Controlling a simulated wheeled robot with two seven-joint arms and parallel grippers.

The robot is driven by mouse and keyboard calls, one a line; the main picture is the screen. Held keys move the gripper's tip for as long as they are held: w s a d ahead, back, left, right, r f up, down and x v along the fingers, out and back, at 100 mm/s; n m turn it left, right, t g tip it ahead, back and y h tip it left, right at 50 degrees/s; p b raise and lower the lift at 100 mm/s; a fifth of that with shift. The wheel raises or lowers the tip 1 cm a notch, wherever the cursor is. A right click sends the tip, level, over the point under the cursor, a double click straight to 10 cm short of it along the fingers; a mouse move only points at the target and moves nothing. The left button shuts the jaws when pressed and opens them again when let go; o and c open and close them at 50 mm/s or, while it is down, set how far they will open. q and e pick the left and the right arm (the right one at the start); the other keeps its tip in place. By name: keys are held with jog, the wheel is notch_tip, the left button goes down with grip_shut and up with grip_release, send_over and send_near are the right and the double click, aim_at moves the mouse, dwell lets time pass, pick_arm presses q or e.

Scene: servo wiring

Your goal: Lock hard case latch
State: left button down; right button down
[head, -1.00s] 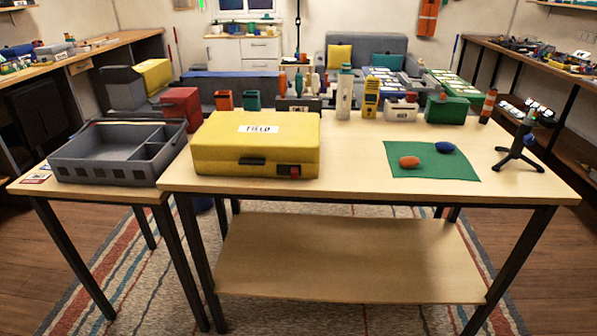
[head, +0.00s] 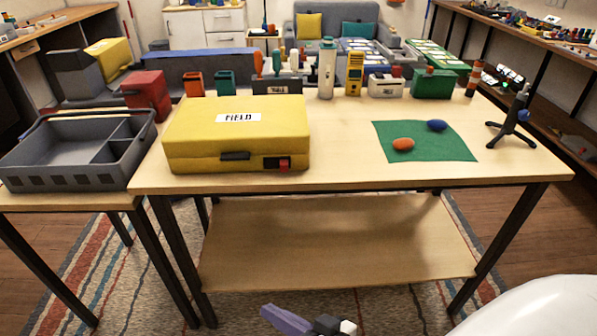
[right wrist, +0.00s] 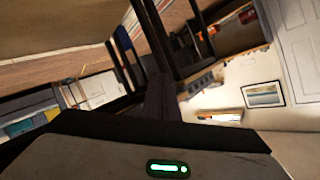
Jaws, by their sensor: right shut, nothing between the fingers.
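The yellow hard case (head: 237,130) with a FIELD label lies closed on the left part of the wooden table. Its latch (head: 277,163), black and red, is on the front face at the right; a dark handle (head: 235,156) sits left of it. I cannot tell the latch's exact position. My right gripper (head: 268,312) shows at the bottom of the head view, below and in front of the table edge, well apart from the case. It is shut and empty. The right wrist view shows its dark fingers (right wrist: 160,105) and no case. My left gripper is not in view.
A grey divided tray (head: 75,182) stands left of the case on a side table. A green mat (head: 450,148) with an orange and a blue object lies at right, near a small black tripod (head: 511,125). Bottles and boxes line the back. The table's middle is clear.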

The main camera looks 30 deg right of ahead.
aim_at(284, 166)
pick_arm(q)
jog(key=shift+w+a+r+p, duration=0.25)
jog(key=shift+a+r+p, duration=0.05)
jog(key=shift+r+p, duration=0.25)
pick_arm(e)
jog(key=w+d+r+m+t+h, duration=0.1)
jog(key=w+d+r+m+h, duration=0.2)
jog(key=d+r+m, duration=0.4)
jog(key=w+d+r+m+t+h, duration=0.2)
jog(key=d+r+m+h, duration=0.4)
jog(key=d+m, duration=0.5)
notch_tip(284, 166, up, 3)
jog(key=shift+w+f+t+h, duration=0.2)
jog(key=shift+w+t+h, duration=0.1)
jog(key=shift+w, duration=0.3)
jog(key=x, duration=0.9)
jog(key=shift+w, duration=0.15)
jog(key=shift+w+a, duration=1.3)
jog(key=shift+a, duration=0.1)
jog(key=shift+w+a, duration=0.1)
jog(key=shift+a, duration=0.1)
